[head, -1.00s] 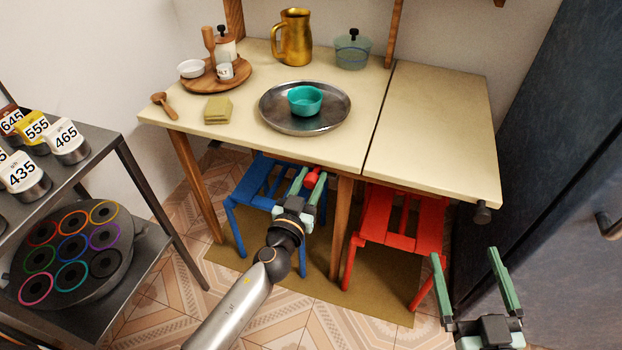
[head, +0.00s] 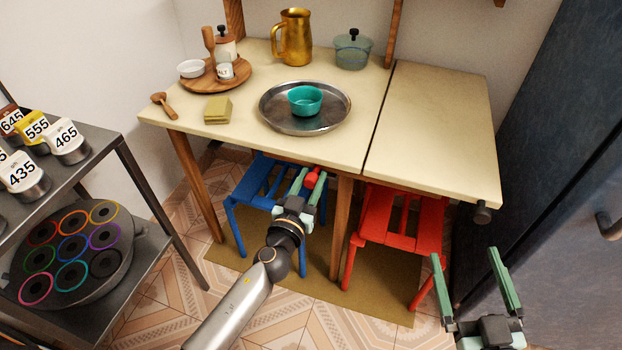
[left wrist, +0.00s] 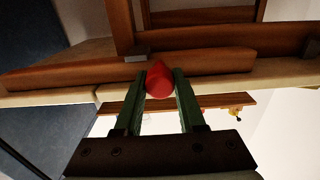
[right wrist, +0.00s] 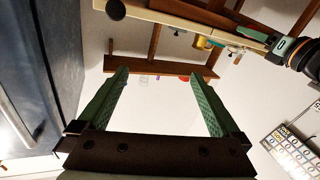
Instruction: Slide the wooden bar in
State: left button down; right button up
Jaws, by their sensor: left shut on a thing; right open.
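A red knob (head: 312,179) shows below the front edge of the table (head: 300,158), left of the middle leg. My left gripper (head: 305,184) is shut on this knob. In the left wrist view the red knob (left wrist: 160,84) sits between the two green fingers, against a brown wooden bar (left wrist: 90,73) under the tabletop. The bar is hidden under the table in the head view. My right gripper (head: 465,268) is open and empty in front of the right table section, apart from everything.
A black knob (head: 482,213) sticks out below the table's right front corner. A blue stool (head: 262,185) and a red stool (head: 392,235) stand under the table. A metal shelf (head: 150,195) is at left, a dark cabinet (head: 560,150) at right. The right table section is bare.

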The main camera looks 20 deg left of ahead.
pick_arm(q)
jog(key=a+p, duration=0.1)
jog(key=a, duration=1.9)
jog(key=shift+w+a+r+p, duration=0.15)
jog(key=shift+w+a+p, duration=0.15)
jog(key=shift+w, duration=0.1)
pick_arm(e)
notch_tip(320, 180, down, 9)
jog(key=s+m+g+h, duration=0.1)
jog(key=g, duration=0.3)
jog(key=shift+s+d+f, duration=0.15)
jog(key=shift+s+d, duration=0.05)
jog(key=shift+s, duration=0.2)
pick_arm(q)
jog(key=c, duration=0.7)
grip_release()
jog(key=shift+a, duration=0.1)
jog(key=shift+o, duration=0.6)
jog(key=shift+s, duration=0.1)
